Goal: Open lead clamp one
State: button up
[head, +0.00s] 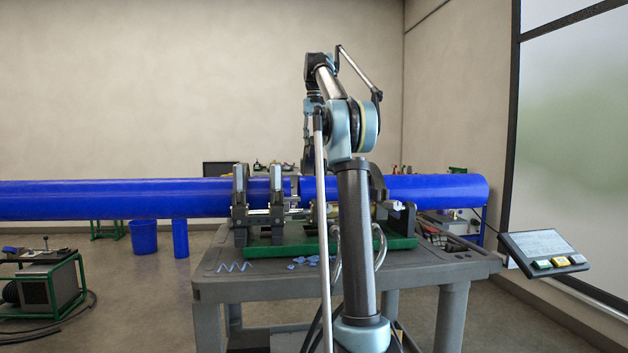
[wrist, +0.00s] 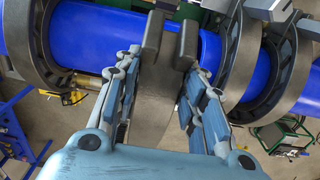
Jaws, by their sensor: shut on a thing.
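The blue pipe (head: 110,199) runs across the cart, with its right length (head: 440,188) beyond my arm. Dark clamp rings (head: 240,195) (head: 277,195) stand around it left of my arm. In the wrist view, a dark ring (wrist: 40,45) circles the pipe at left and another ring (wrist: 238,60) at right. In the head view, my arm hides much of the middle clamps.
The grey cart (head: 245,290) carries a green base (head: 265,252) and blue shavings (head: 235,267). A control panel (head: 543,250) hangs at right. A power unit (head: 45,280) stands at far left. A blue bin (head: 143,237) is behind. Floor left of the cart is open.

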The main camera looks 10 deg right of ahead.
jog(key=shift+w+a+r, duration=0.1)
jog(key=shift+w+r, duration=0.45)
jog(key=shift+w, duration=0.2)
jog(key=shift+w+a+r, duration=0.1)
jog(key=shift+w+r, duration=0.4)
jog(key=shift+w, duration=0.2)
jog(key=o, duration=2)
jog(key=shift+c, duration=0.2)
jog(key=shift+d, duration=0.1)
jog(key=shift+s, duration=0.15)
